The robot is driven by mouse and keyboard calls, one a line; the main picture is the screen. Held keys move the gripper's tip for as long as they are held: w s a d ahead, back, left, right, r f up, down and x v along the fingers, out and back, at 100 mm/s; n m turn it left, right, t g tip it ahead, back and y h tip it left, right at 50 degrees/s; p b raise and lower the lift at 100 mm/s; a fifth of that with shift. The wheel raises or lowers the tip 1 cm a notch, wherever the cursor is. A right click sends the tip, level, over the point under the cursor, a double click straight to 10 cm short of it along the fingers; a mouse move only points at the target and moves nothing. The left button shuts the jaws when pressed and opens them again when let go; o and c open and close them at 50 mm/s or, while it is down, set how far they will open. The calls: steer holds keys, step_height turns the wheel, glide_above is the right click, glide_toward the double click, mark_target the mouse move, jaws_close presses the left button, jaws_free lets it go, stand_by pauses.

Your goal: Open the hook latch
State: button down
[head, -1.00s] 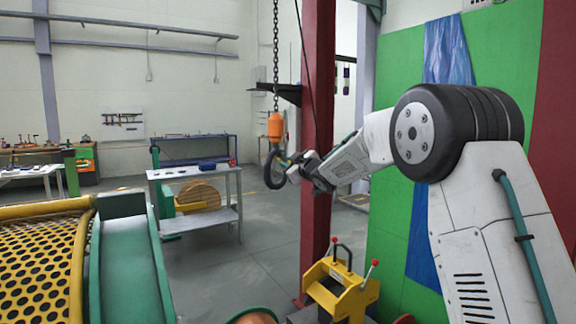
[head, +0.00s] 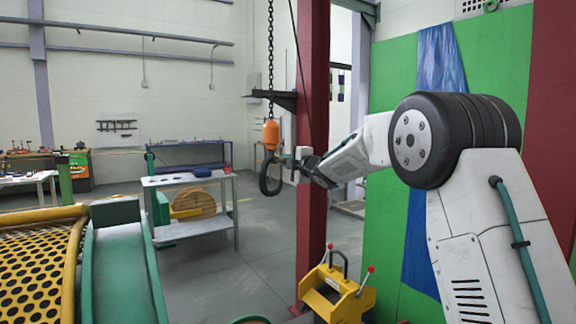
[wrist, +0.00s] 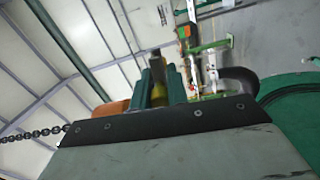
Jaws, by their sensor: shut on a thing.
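The crane hook (head: 268,182) is dark and curved. It hangs under an orange block (head: 271,134) on a chain, left of the red column. My gripper (head: 284,161) is at the hook's upper right side, close to its mouth. In the wrist view my gripper (wrist: 160,78) has its two teal fingers shut on a narrow yellowish piece, which looks like the hook latch (wrist: 158,66). The orange block (wrist: 112,107) shows left of the fingers and the dark hook (wrist: 238,80) right of them. The latch is too small in the head view to tell its angle.
The red column (head: 313,150) stands close behind my gripper. The chain (head: 271,60) runs up from the block. A grey work table (head: 190,180) stands behind to the left. A yellow stand (head: 335,290) with red-knobbed levers is on the floor below.

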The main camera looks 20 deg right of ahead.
steer(key=shift+r+n, duration=0.25)
steer(key=shift+n, duration=0.45)
steer(key=c, duration=1.4)
jaws_free()
steer(key=shift+o, duration=0.2)
steer(key=v, duration=0.8)
steer(key=shift+r, duration=0.1)
steer(key=shift+w, duration=0.1)
